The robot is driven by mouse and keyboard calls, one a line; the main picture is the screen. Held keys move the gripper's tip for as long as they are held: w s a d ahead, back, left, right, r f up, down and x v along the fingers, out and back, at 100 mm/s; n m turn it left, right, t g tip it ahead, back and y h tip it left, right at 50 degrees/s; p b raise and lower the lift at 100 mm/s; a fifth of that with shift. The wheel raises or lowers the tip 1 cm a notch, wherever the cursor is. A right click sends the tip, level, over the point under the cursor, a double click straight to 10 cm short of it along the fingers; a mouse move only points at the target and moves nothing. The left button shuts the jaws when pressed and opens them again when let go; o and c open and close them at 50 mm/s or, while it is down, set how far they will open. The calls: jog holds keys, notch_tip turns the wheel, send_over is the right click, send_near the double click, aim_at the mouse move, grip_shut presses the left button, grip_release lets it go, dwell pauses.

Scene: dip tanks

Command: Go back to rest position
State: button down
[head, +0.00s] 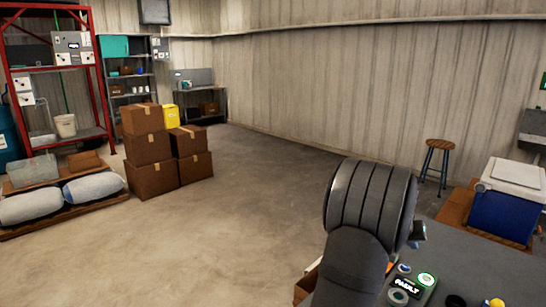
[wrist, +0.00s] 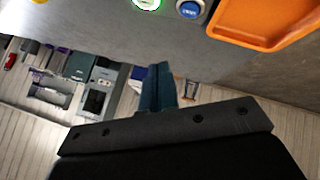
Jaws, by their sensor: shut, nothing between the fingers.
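My gripper (wrist: 158,70) shows in the wrist view, its two dark teal fingers pressed together with nothing between them. The fingers point up the picture toward a grey surface edge and touch nothing that I can see. In the head view my arm rises at the lower right, over the near edge of the grey worktop (head: 440,255). The gripper's fingers cannot be made out in the head view.
The worktop carries a green-lit button (head: 427,280). The wrist view shows a blue button (wrist: 189,9) and an orange tray (wrist: 262,22). A blue cooler (head: 505,205) and a stool (head: 437,160) stand to the right. Cardboard boxes (head: 150,150) are far left; the middle floor is clear.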

jog(key=s+a+m+y, duration=0.1)
jog(key=s+a+m, duration=0.1)
jog(key=s, duration=0.1)
jog(key=s+a+m+y, duration=0.1)
jog(key=s+a, duration=0.2)
jog(key=s, duration=0.1)
jog(key=s+a+m+g+y, duration=0.1)
jog(key=s+a+m, duration=0.1)
jog(key=s, duration=0.2)
jog(key=shift+a+f+m+y, duration=0.2)
jog(key=shift+f+m+y, duration=0.1)
jog(key=shift+f+y, duration=0.1)
jog(key=f, duration=0.4)
jog(key=shift+s+a+f, duration=0.2)
jog(key=shift+a+f, duration=0.1)
jog(key=shift+f, duration=0.55)
